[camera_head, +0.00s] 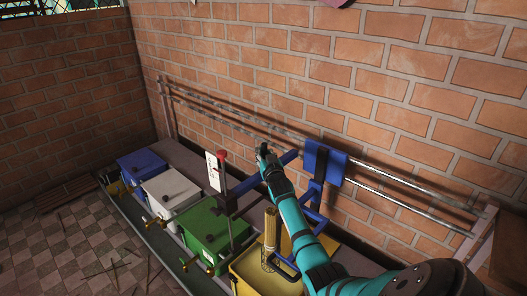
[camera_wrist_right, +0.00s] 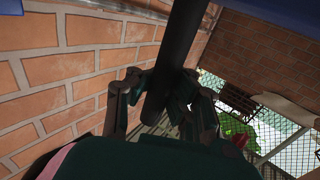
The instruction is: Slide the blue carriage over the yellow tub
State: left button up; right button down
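The blue carriage (camera_head: 324,163) hangs on the two metal rails along the brick wall, with a blue frame reaching down and a bar reaching left. The yellow tub (camera_head: 247,281) is in the front row, below and left of the carriage plate; a gold mesh cylinder and blue frame parts partly hide it. My right gripper (camera_head: 264,156) is at the carriage's left-reaching bar. In the right wrist view, the fingers of my right gripper (camera_wrist_right: 163,84) close around a dark, shaded bar (camera_wrist_right: 172,55), apparently the carriage's. My left gripper is not in view.
A green tub (camera_head: 203,232), a white tub (camera_head: 168,190) and a blue tub (camera_head: 141,165) stand in a row left of the yellow one, with brass taps. A red-topped post (camera_head: 223,157) and a white card (camera_head: 213,172) stand near the green tub. Rails (camera_head: 410,196) run clear rightward.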

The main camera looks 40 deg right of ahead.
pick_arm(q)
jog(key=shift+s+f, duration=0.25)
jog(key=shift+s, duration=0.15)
pick_arm(e)
jog(key=shift+s+a+f, duration=0.1)
jog(key=shift+a+f, duration=0.2)
jog(key=shift+a, duration=0.1)
jog(key=c, duration=1.2)
grip_release()
jog(key=shift+a+r, duration=0.15)
jog(key=shift+c, duration=0.2)
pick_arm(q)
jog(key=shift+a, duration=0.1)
pick_arm(e)
jog(key=shift+o, duration=0.4)
jog(key=shift+s+d+r, duration=0.1)
jog(key=shift+d, duration=0.1)
jog(key=v, duration=1.2)
